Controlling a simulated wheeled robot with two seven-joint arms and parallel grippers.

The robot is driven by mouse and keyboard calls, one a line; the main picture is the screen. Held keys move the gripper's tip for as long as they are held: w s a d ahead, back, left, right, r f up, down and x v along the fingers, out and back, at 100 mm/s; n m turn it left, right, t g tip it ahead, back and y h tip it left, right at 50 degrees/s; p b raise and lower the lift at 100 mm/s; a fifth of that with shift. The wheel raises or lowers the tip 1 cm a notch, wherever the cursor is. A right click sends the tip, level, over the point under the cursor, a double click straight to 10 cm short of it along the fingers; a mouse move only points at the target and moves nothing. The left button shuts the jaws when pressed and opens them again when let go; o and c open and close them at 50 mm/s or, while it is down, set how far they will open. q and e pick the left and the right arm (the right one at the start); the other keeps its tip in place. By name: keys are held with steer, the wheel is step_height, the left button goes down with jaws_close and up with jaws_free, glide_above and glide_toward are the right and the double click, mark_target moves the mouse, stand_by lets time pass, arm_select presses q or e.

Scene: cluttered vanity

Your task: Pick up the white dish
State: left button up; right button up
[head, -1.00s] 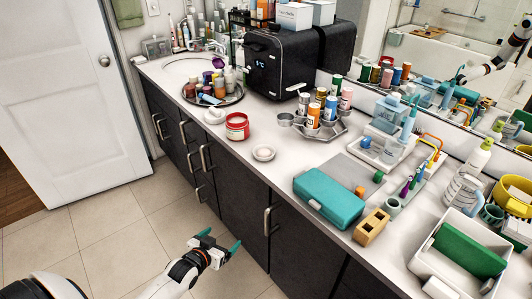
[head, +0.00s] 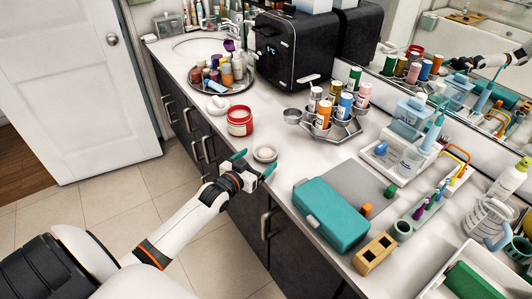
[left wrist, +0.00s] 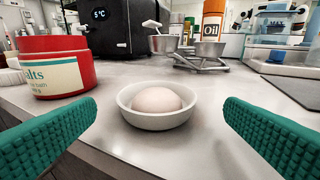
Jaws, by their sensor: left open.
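The white dish (head: 265,153) is a small round bowl on the counter near its front edge. In the left wrist view the white dish (left wrist: 157,118) sits upright, with a pale rounded thing (left wrist: 157,100) in it. My left gripper (head: 254,164) is at the counter's front edge, just short of the dish. Its green fingers are open, and in the left wrist view the dish lies beyond and between them (left wrist: 160,132), apart from both. My right gripper is not in view.
A red jar (head: 239,121) stands just left of the dish. A teal case (head: 331,213) lies to the right. A hexagonal rack (head: 343,133) with bottles and a black appliance (head: 296,50) stand behind. Bare counter surrounds the dish.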

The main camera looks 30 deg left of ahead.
mark_target(271, 147)
arm_select(q)
steer(key=shift+w, duration=0.4)
steer(key=shift+w+a+r, duration=0.1)
steer(key=shift+w+a, duration=0.05)
steer(key=shift+w, duration=0.6)
steer(key=w, duration=0.3)
steer(key=shift+w+f+p, duration=0.15)
steer(key=shift+f+p, duration=0.2)
steer(key=shift+w+f, duration=0.1)
steer(key=shift+w, duration=0.05)
steer(key=shift+c, duration=0.5)
steer(key=c, duration=1.4)
steer(key=shift+o, duration=0.2)
step_height(271, 147, up, 10)
steer(key=o, duration=0.8)
steer(key=c, duration=0.6)
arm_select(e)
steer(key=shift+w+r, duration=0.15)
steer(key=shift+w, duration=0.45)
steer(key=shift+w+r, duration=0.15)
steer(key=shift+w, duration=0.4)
